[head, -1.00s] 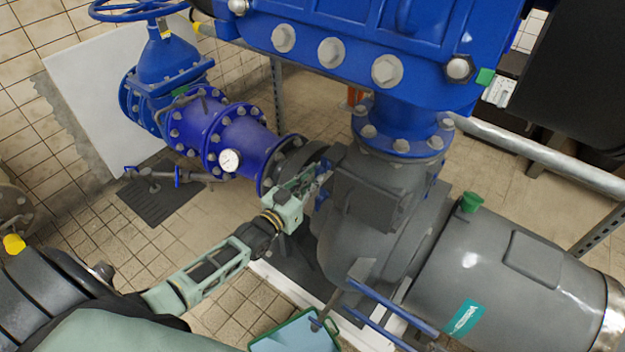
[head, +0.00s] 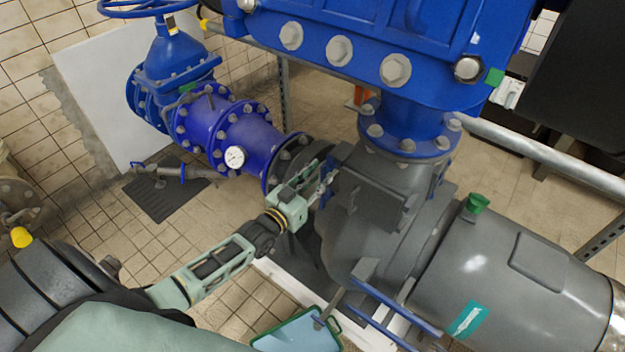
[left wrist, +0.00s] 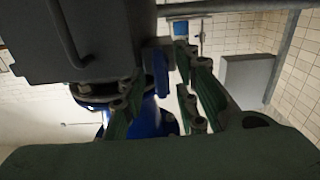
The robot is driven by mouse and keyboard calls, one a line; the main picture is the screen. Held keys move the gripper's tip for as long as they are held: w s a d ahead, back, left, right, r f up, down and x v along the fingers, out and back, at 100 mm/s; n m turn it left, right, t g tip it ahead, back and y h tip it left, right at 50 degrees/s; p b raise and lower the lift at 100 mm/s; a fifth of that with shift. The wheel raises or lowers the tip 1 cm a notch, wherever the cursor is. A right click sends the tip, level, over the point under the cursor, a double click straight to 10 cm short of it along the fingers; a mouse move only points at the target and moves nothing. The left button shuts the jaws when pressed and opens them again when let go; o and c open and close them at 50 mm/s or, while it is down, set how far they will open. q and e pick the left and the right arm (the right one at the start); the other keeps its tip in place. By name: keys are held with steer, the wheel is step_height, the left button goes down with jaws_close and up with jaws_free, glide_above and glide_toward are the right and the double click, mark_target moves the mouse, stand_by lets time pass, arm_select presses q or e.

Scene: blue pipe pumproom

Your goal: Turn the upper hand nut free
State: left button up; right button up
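The grey pump casing (head: 345,235) with its square cover (head: 375,190) stands in the middle of the head view. Small blue fittings show at the cover's left edge; I cannot tell for sure which is the upper hand nut. My left gripper (head: 322,188) is at that left edge, its fingertips close to the fittings. In the left wrist view its green fingers (left wrist: 160,105) are spread apart. A blue upright piece (left wrist: 161,72) shows between and beyond them, below a grey block. I cannot tell whether they touch it. My right gripper is not in view.
The blue flanged pipe (head: 240,140) with a gauge lies left of the pump. The blue housing (head: 340,40) overhangs above. The grey motor (head: 520,270) extends right. A green-rimmed tray (head: 300,332) is on the floor below.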

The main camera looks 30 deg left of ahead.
arm_select(q)
steer(key=s+a, duration=0.1)
steer(key=s, duration=1)
steer(key=shift+s+a, duration=0.35)
steer(key=shift+s, duration=0.05)
steer(key=s+f+g+y, duration=0.1)
steer(key=s+f+g, duration=0.4)
steer(key=f, duration=0.9)
steer(key=s+f+g+y, duration=0.1)
steer(key=s+f+g, duration=0.2)
steer(key=s+f, duration=0.75)
steer(key=s+d+f+g, duration=0.4)
steer(key=s+f, duration=0.6)
steer(key=s, duration=0.2)
steer(key=s+d+f+m+g, duration=0.1)
steer(key=s+d+f+g, duration=0.3)
steer(key=s+f, duration=0.6)
steer(key=s+d, duration=0.1)
steer(key=s, duration=0.2)
steer(key=shift+f+g+y, duration=0.15)
steer(key=shift+g+y, duration=0.15)
steer(key=shift+g, duration=0.1)
